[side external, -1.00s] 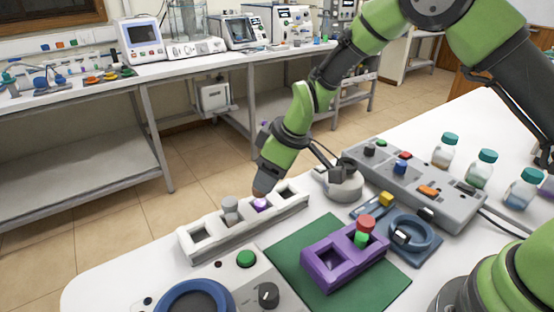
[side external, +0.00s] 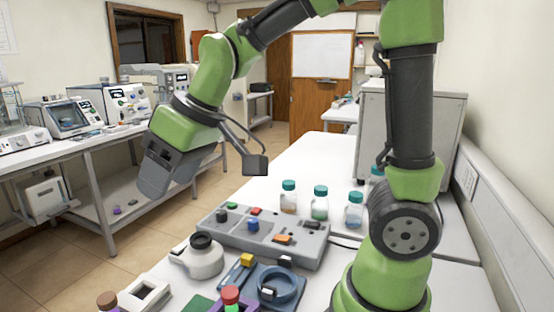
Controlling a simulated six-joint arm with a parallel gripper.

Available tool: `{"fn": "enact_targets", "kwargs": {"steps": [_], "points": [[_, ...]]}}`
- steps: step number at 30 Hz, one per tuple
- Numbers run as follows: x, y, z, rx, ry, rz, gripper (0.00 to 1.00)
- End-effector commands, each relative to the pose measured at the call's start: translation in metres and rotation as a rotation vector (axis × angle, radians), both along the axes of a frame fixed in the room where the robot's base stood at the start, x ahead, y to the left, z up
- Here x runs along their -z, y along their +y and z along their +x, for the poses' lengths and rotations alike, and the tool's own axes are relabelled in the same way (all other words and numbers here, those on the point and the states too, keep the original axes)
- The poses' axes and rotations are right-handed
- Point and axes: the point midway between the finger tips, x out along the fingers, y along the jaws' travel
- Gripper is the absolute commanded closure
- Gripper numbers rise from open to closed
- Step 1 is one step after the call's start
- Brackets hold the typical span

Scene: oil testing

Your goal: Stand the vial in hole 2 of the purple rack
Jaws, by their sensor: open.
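My gripper (side external: 160,172) is raised in the air at the left, pointing down and well above the worktable. It is open, and no vial shows in it. A brown-capped vial (side external: 107,300) stands at the white rack (side external: 158,291) at the bottom left; its lower part is cut off by the picture edge. The purple rack (side external: 216,307) is mostly cut off at the bottom edge. A red-capped vial (side external: 231,296) with green below its cap stands at its visible end. The hole numbers and the rest of the purple rack are out of view.
A round white device (side external: 203,262) with a black top stands behind the racks. A grey control box (side external: 260,240) and a blue ring fixture (side external: 280,288) lie to the right. Several teal-capped bottles (side external: 320,205) stand behind the box.

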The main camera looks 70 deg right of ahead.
Motion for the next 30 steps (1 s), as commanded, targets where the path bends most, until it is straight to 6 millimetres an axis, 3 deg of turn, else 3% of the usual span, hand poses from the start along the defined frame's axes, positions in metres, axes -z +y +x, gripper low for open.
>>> {"fn": "enact_targets", "kwargs": {"steps": [1, 4, 9, 12, 18, 30], "points": [[-0.014, -0.006, -0.019, 0.054, -0.018, 0.025, 0.43], [-0.030, -0.016, -0.057, 0.166, -0.031, 0.077, 0.43], [-0.036, -0.026, -0.112, 0.332, -0.049, 0.156, 0.43], [-0.034, -0.029, -0.131, 0.397, -0.056, 0.188, 0.43], [-0.030, -0.032, -0.146, 0.450, -0.059, 0.213, 0.38], [-0.030, -0.032, -0.145, 0.448, -0.059, 0.212, 0.38]]}}
